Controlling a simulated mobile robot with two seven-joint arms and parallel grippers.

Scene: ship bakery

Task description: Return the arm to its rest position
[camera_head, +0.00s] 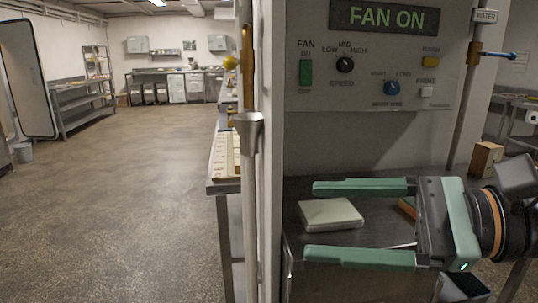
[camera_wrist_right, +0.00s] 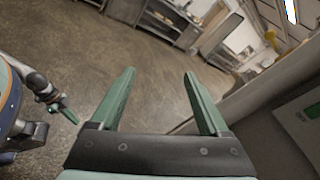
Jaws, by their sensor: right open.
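My right gripper (camera_head: 309,221) reaches in from the right in the head view, below the control panel. Its two green fingers are wide apart with nothing held between them. In the right wrist view the fingers (camera_wrist_right: 159,76) are also spread and empty, with floor beyond them. What looks like my left gripper (camera_wrist_right: 66,113) shows small at the left of the right wrist view; its jaws are too small to judge. The left arm does not show in the head view.
The grey control panel (camera_head: 372,78) with a lit "FAN ON" display (camera_head: 384,17) stands above my right gripper. A pale square box (camera_head: 331,213) lies on the dark surface behind the fingers. A metal post (camera_head: 249,190) stands left of them. Open floor (camera_head: 130,200) spreads left.

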